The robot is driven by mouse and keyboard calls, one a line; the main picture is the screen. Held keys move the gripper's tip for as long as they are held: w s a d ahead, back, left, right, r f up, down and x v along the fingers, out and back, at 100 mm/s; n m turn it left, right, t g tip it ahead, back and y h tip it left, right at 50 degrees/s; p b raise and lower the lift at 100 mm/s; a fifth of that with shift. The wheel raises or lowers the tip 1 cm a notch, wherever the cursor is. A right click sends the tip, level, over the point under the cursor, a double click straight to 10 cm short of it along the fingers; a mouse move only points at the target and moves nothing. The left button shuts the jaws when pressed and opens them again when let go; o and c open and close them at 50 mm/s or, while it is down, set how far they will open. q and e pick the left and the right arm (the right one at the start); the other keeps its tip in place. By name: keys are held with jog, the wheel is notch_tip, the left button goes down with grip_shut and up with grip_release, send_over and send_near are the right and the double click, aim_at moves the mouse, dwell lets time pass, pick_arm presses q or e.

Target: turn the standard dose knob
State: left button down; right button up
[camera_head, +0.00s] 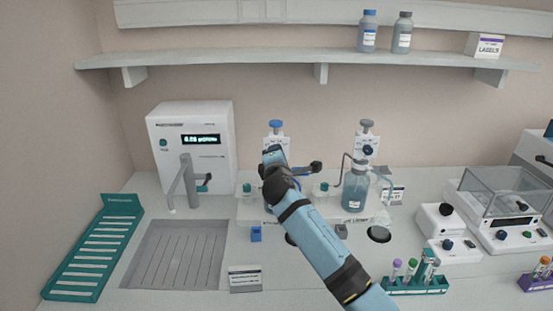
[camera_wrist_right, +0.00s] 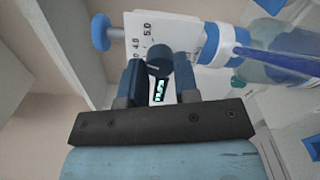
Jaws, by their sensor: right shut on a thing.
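In the head view, my right gripper (camera_head: 273,154) is at the front of the left bottle-top dispenser, which has a blue plunger top (camera_head: 275,124) and a white scale plate (camera_head: 275,140). The wrist view shows the two fingers (camera_wrist_right: 158,76) shut on a dark round dose knob (camera_wrist_right: 158,66), one finger on each side. Above the knob is the white plate (camera_wrist_right: 160,30) with figures such as 4.0 and 5.0. The arm hides the knob and most of this dispenser's bottle in the head view. My left gripper is not in view.
A second dispenser on a blue bottle (camera_head: 354,192) stands to the right, with its own dark knob (camera_head: 368,151). A tap (camera_head: 188,181) and sink (camera_head: 172,258) are to the left. A tube rack (camera_head: 415,286) stands at the front right, and a shelf (camera_head: 250,60) runs above.

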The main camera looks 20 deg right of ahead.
jog(key=shift+m, duration=0.3)
jog(key=o, duration=0.9)
jog(key=b+v, duration=0.1)
jog(key=v, duration=1.2)
jog(key=shift+s+a, duration=0.1)
jog(key=shift+s, duration=0.3)
